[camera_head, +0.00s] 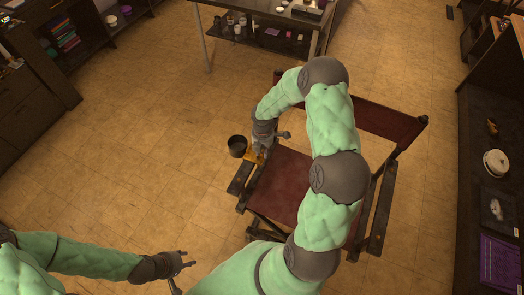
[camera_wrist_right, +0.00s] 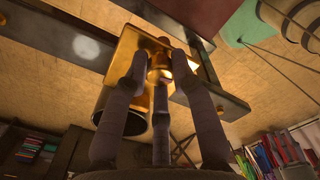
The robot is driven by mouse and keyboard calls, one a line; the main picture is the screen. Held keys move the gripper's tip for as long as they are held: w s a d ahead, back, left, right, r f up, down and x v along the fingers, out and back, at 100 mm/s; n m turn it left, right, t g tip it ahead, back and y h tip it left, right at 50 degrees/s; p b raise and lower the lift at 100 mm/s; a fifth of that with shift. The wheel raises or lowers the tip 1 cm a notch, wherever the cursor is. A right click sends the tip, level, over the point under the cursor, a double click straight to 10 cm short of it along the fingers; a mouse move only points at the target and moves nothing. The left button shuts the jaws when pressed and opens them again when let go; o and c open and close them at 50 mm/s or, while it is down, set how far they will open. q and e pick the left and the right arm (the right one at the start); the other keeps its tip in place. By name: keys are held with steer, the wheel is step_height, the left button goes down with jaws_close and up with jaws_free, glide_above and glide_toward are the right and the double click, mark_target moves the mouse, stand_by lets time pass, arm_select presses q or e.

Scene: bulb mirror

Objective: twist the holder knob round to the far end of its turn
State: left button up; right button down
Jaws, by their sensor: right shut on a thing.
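The cup holder has a dark round cup (camera_head: 238,146) and a brass bracket (camera_head: 252,158) on the left arm rail of a folding chair. In the right wrist view the brass plate (camera_wrist_right: 127,50) meets the rail and the brass knob (camera_wrist_right: 158,76) shows between my fingers. My right gripper (camera_wrist_right: 160,66) is shut on the knob, its three dark fingers around it. In the head view my right gripper (camera_head: 260,147) hides the knob. My left gripper (camera_head: 184,272) is at the lower left, fingers spread and empty, well away from the chair.
The chair has a dark red seat (camera_head: 285,185) and backrest (camera_head: 375,117). A table (camera_head: 275,12) with items stands at the top. Dark shelves line the right (camera_head: 490,130) and upper-left (camera_head: 85,48) sides. Tiled floor (camera_head: 150,150) left of the chair is clear.

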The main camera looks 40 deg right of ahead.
steer(key=shift+n+p, duration=0.4)
steer(key=shift+n, duration=0.2)
steer(key=shift+s, duration=0.1)
steer(key=shift+n+p, duration=1.45)
steer(key=shift+n, duration=0.35)
steer(key=shift+f, duration=0.1)
steer(key=c, duration=1.1)
jaws_free()
steer(key=shift+c, duration=0.2)
